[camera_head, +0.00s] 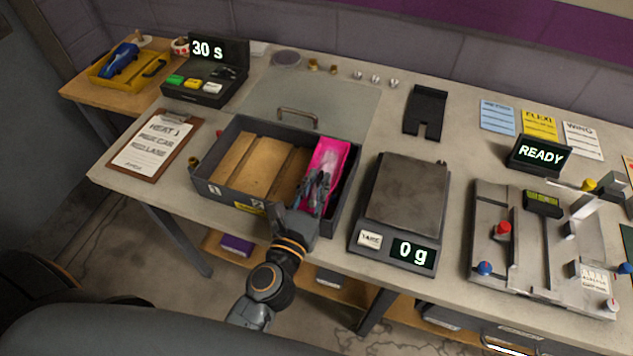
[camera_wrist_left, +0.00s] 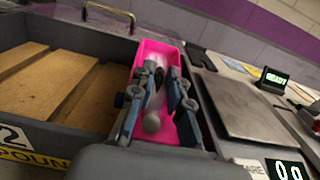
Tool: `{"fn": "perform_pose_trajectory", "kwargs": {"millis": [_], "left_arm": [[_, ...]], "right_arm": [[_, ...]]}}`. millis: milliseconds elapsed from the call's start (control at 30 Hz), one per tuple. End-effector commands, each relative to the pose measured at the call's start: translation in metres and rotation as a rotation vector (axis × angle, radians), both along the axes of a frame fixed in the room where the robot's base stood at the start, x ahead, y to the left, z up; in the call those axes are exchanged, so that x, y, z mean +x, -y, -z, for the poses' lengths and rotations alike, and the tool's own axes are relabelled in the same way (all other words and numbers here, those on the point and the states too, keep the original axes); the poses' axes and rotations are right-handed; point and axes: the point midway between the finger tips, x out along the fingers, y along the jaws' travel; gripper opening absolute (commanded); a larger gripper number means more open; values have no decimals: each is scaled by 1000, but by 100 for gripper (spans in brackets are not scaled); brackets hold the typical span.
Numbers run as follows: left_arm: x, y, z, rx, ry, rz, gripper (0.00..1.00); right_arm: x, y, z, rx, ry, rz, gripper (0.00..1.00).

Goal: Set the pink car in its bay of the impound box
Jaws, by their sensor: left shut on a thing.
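The dark grey impound box (camera_head: 228,197) stands on the table, with wooden boards in its left and middle parts. The pink car (camera_head: 330,155) shows as bright pink in the right part of the box. In the left wrist view this pink (camera_wrist_left: 148,56) spreads around my fingers, with a grey rounded part between them. I cannot tell where the car's edge ends, or whether it rests on the floor of the box. My left gripper (camera_head: 318,185) reaches in over the front wall and is shut on the car; it also shows in the left wrist view (camera_wrist_left: 155,105). My right gripper is out of view.
A scale (camera_head: 408,190) reading 0 g stands close right of the box. A clipboard (camera_head: 157,145) lies to its left and a timer (camera_head: 207,75) behind left. A yellow tray (camera_head: 100,78) holds a blue car (camera_head: 121,59). A track device (camera_head: 545,245) stands far right.

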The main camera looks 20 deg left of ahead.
Motion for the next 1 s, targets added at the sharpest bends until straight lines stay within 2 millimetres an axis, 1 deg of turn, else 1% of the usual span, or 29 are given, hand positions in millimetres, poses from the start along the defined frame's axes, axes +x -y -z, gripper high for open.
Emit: {"fn": "perform_pose_trajectory", "kwargs": {"millis": [100, 133, 200, 233, 567, 667, 733, 767, 800, 1000], "left_arm": [[0, 0, 2, 0, -2, 0, 0], [0, 0, 3, 0, -3, 0, 20], [0, 0, 3, 0, -4, 0, 35], [0, 0, 3, 0, -4, 0, 39], [-1, 0, 2, 0, -6, 0, 39], [-1, 0, -6, 0, -6, 0, 39], [0, 0, -15, 0, -5, 0, 39], [-7, 0, -6, 0, -8, 0, 39], [-15, 0, -3, 0, -8, 0, 39], [-59, -2, -2, -1, -7, 1, 39]], "right_arm": [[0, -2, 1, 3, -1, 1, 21], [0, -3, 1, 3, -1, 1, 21], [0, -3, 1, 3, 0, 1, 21], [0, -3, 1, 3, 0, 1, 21], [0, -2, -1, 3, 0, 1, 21], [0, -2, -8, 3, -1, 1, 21], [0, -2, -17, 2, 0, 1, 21], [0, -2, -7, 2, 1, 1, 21], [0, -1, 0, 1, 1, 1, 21], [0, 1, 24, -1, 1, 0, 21]]}}
